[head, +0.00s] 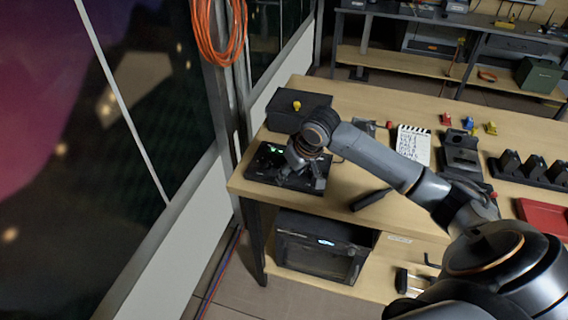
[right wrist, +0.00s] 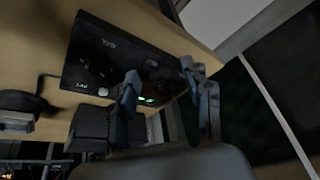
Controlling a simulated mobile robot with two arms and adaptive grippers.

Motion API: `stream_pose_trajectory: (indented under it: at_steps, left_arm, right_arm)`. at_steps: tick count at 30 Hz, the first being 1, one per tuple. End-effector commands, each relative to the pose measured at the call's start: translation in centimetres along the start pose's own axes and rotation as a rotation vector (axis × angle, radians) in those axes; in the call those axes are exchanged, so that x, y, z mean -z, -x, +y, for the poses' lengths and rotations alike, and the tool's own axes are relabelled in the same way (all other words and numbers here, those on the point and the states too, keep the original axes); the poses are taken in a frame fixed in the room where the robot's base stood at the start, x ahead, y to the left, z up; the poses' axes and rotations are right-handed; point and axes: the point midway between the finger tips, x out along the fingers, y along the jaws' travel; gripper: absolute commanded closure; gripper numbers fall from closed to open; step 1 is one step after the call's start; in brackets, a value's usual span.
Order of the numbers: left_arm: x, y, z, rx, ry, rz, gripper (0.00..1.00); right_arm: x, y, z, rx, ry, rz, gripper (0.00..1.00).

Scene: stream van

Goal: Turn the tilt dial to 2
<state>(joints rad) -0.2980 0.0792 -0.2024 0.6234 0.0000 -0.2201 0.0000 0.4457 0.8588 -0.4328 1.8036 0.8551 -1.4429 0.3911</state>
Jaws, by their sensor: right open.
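A black control panel (head: 262,163) lies near the left end of the wooden table, with a green lit display and small controls on top. My right gripper (head: 300,181) is over its right part, pointing down, and hides much of it. In the right wrist view the panel (right wrist: 95,58) shows beyond the fingers, with white markings too small to read. The open fingers of my right gripper (right wrist: 162,78) stand apart with nothing seen held between them. I cannot tell which control is the tilt dial or its setting. My left gripper is not in view.
A black box (head: 290,115) with a yellow knob stands behind the panel. A clapperboard (head: 413,145), a dark camera-like device (head: 461,160) and a red tray (head: 543,217) are farther right. A dark flat object (head: 371,199) lies by the front edge. A window wall stands left.

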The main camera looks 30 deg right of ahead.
Motion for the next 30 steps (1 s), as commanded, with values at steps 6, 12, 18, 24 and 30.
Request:
stream_pose_trajectory:
  at_steps: [6,12,18,24,30]
  left_arm:
    - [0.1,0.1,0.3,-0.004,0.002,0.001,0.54]
    - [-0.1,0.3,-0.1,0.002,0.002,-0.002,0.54]
    - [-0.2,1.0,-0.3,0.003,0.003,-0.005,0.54]
    - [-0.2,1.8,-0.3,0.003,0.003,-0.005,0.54]
    - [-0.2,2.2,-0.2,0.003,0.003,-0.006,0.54]
  right_arm:
    - [3.6,6.0,4.4,-0.031,-0.097,0.014,0.50]
    - [4.1,6.4,5.0,-0.030,-0.123,0.011,0.50]
    - [4.1,3.2,5.1,-0.028,-0.124,0.010,0.50]
    - [4.1,-1.3,5.2,-0.029,-0.122,0.010,0.50]
    - [4.2,-4.8,5.3,-0.030,-0.121,0.012,0.50]
